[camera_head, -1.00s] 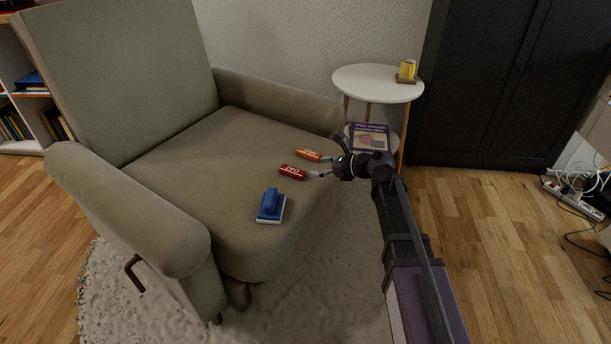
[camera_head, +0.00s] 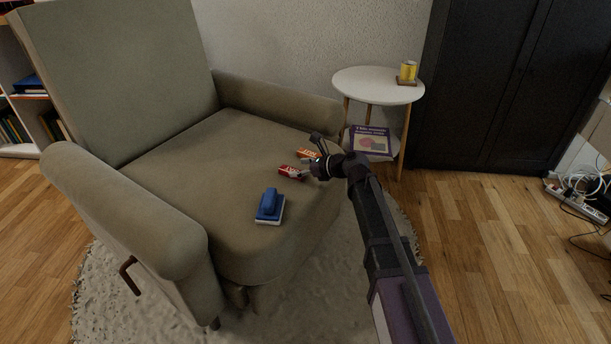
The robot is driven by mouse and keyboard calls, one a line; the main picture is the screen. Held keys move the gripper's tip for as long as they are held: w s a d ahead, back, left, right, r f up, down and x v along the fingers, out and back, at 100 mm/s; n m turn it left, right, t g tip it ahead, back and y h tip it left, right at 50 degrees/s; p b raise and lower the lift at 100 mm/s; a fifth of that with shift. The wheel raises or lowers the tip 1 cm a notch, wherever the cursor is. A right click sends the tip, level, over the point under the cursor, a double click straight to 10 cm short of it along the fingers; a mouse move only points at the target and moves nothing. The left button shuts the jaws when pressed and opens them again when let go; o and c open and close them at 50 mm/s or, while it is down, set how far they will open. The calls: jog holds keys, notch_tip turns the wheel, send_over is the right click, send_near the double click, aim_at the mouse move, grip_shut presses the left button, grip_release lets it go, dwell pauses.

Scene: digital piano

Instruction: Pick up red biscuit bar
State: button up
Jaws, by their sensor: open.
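The red biscuit bar (camera_head: 288,171) lies on the seat of the green-grey armchair (camera_head: 190,150), near the seat's right front. My gripper (camera_head: 306,163) is open, with its fingers at the right end of the red bar. The fingers are small and partly dark here, and I cannot tell whether they touch it. An orange bar (camera_head: 306,152) lies just behind the red one, partly hidden by my gripper.
A blue-handled brush or eraser (camera_head: 269,205) lies on the seat in front of the red bar. The chair's armrest (camera_head: 275,97) rises behind. The left seat area is clear.

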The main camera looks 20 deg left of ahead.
aim_at(287, 167)
jog(key=shift+b+x, duration=0.95)
jog(key=shift+x, duration=1.7)
jog(key=c, duration=1)
